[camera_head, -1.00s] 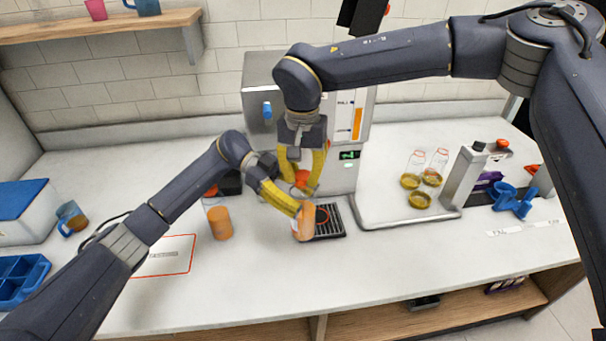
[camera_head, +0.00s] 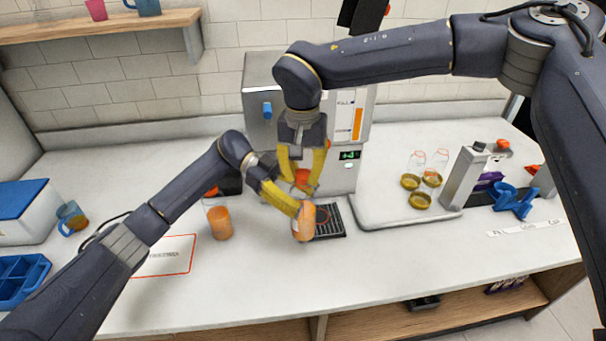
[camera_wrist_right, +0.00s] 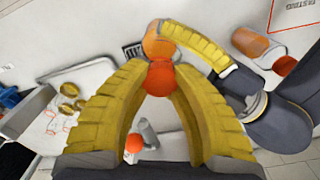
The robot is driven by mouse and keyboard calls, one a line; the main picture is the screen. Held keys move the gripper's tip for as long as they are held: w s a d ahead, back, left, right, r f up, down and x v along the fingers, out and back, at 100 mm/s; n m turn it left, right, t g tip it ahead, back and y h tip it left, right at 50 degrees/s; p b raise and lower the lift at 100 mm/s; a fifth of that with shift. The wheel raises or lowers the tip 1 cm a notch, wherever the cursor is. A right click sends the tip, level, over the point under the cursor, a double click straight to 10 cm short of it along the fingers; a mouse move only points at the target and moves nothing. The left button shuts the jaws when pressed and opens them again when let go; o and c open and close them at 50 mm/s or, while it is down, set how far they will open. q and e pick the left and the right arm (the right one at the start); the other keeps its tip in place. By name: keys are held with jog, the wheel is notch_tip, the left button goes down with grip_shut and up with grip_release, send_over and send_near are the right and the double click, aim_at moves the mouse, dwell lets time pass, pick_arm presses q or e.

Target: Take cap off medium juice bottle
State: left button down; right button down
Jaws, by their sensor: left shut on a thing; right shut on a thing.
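The medium juice bottle (camera_head: 303,224) is filled with orange juice and stands near the drip grate. My left gripper (camera_head: 300,210) is shut on its upper part from the left. The orange-red cap (camera_head: 302,176) is between the fingers of my right gripper (camera_head: 303,186), which points down from above and is shut on it. In the right wrist view the cap (camera_wrist_right: 160,76) lies in front of the bottle (camera_wrist_right: 157,42) and hides its mouth. In the head view the cap appears above the bottle; whether they still touch is unclear.
Another juice container (camera_head: 220,222) stands to the left, close to my left arm. The steel juicer (camera_head: 345,175) is behind, with a dark drip grate (camera_head: 330,222) in front. A tray (camera_head: 395,218) is to the right. The front counter is clear.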

jog(key=shift+r, duration=0.3)
jog(key=shift+r, duration=0.4)
jog(key=shift+r, duration=0.25)
